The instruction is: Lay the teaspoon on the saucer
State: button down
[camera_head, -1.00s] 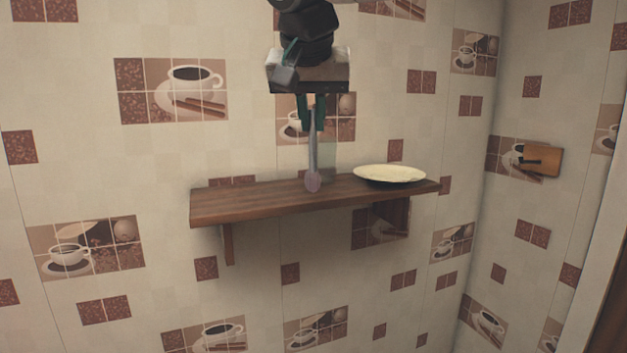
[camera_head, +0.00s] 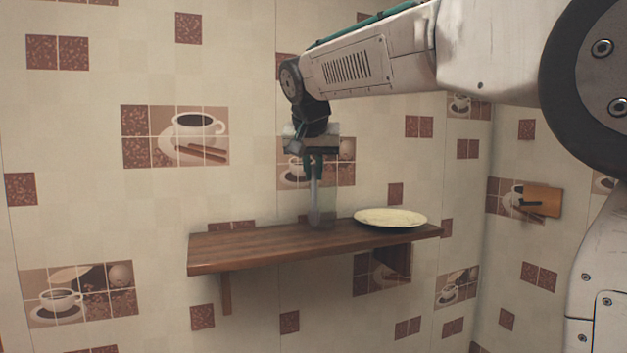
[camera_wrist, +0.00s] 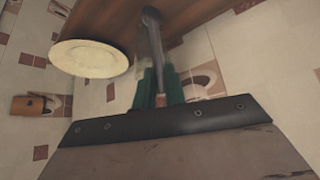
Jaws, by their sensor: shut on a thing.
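My gripper (camera_head: 313,162) is shut on the teaspoon (camera_head: 315,200), a thin grey metal spoon that hangs upright with its bowl down. The bowl is close above the wooden shelf; I cannot tell whether it touches. The saucer (camera_head: 391,218), a pale cream round dish, lies on the right part of the shelf, to the right of the spoon and apart from it. In the wrist view the teaspoon (camera_wrist: 155,45) runs up from between the green fingers (camera_wrist: 158,88), and the saucer (camera_wrist: 90,58) is to its left, empty.
The brown wooden shelf (camera_head: 250,248) is fixed to the tiled wall on brackets. Its left part is bare. A small wooden plaque (camera_head: 542,202) is on the right wall. The wall stands close behind the gripper.

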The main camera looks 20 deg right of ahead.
jog(key=shift+f, duration=1.1)
jog(key=shift+f, duration=0.2)
jog(key=c, duration=1.5)
grip_release()
jog(key=shift+o, duration=0.2)
jog(key=shift+s+a+r, duration=0.1)
jog(key=shift+r, duration=0.25)
jog(key=v, duration=1.1)
jog(key=shift+s+r, duration=0.25)
